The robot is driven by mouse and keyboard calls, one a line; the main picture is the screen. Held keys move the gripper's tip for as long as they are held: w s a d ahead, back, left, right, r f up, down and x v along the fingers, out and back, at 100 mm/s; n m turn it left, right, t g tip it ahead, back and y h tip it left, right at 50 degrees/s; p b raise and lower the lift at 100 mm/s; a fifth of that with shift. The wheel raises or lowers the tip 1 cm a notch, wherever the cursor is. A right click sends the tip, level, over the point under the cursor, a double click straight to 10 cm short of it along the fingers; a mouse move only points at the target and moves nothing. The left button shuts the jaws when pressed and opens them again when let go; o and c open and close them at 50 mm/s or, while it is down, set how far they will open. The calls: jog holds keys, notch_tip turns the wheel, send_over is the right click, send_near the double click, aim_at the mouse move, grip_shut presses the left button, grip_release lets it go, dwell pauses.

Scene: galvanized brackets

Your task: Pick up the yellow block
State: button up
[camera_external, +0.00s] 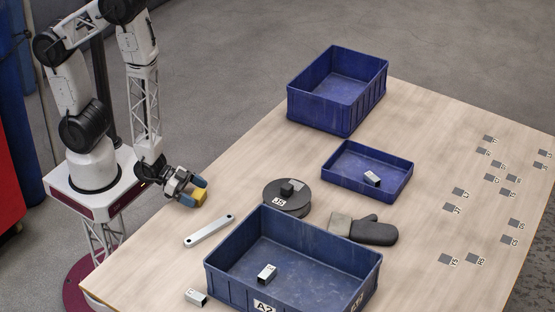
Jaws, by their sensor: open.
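The yellow block (201,197) sits at the left edge region of the wooden table. My gripper (195,191) is right at it, with blue fingertips on either side of or beside the block. The jaws are open. Part of the block is hidden by a fingertip, and I cannot tell whether the fingers touch it.
A silver bar (209,231) lies in front of the block. A dark round disc (288,205) bears a small dark block. A large blue bin (372,279), a shallow blue tray (340,186), a deep blue bin (318,113) and a dark glove (375,233) stand farther right. A metal piece (196,296) lies at front.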

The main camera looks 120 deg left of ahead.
aim_at(198, 193)
jog(key=shift+w+a+f, duration=0.15)
jog(key=shift+w+f, duration=0.05)
jog(key=shift+w, duration=0.35)
jog(key=shift+c, duration=0.4)
jog(key=c, duration=1)
jog(key=shift+r, duration=0.15)
jog(key=shift+r, duration=4.85)
